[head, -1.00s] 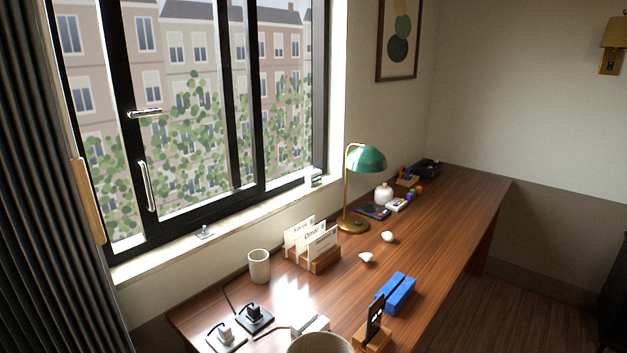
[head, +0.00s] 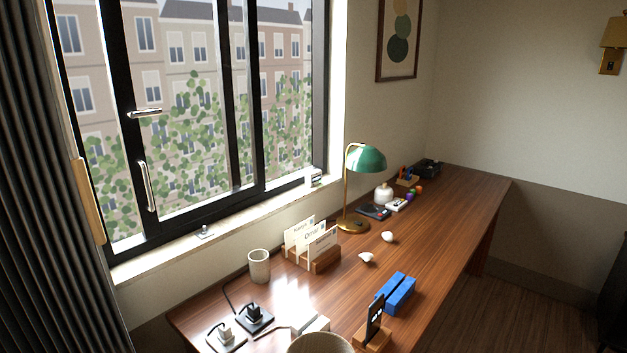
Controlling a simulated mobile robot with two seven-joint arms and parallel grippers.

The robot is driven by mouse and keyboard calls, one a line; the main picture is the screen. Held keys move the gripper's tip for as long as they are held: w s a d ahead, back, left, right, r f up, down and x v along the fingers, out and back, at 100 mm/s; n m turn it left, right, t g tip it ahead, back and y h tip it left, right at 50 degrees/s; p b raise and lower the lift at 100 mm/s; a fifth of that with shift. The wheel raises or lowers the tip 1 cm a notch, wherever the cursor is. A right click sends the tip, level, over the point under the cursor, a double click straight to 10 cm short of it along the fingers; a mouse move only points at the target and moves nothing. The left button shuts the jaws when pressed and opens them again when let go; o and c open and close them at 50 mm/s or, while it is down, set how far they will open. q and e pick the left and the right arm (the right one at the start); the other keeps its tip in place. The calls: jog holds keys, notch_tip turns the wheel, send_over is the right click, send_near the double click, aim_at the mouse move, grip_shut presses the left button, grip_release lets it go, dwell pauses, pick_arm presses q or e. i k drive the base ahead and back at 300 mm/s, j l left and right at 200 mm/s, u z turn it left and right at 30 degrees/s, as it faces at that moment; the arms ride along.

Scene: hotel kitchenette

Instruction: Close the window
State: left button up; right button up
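The window (head: 133,190) is at the left of the head view, in a black frame with buildings and greenery behind it. It looks like a sliding window with overlapping panels. A vertical silver handle (head: 147,186) and a horizontal silver handle (head: 145,113) are on its left upright. Another black upright (head: 255,100) stands further right. I cannot tell for certain how far the window is open. Neither of my grippers shows in the head view.
A wooden desk (head: 430,230) runs below the sill (head: 240,215). On it are a green lamp (head: 366,159), a card holder (head: 325,262), a cup (head: 259,266), a blue block (head: 396,292) and plugs (head: 254,312). A dark curtain (head: 60,200) hangs at the left. Floor shows at the right.

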aim_at(108, 12)
jog(key=u, duration=0.35)
jog(key=i+j+u, duration=0.2)
jog(key=u, duration=0.2)
jog(key=i+j+u, duration=0.15)
jog(key=u, duration=0.3)
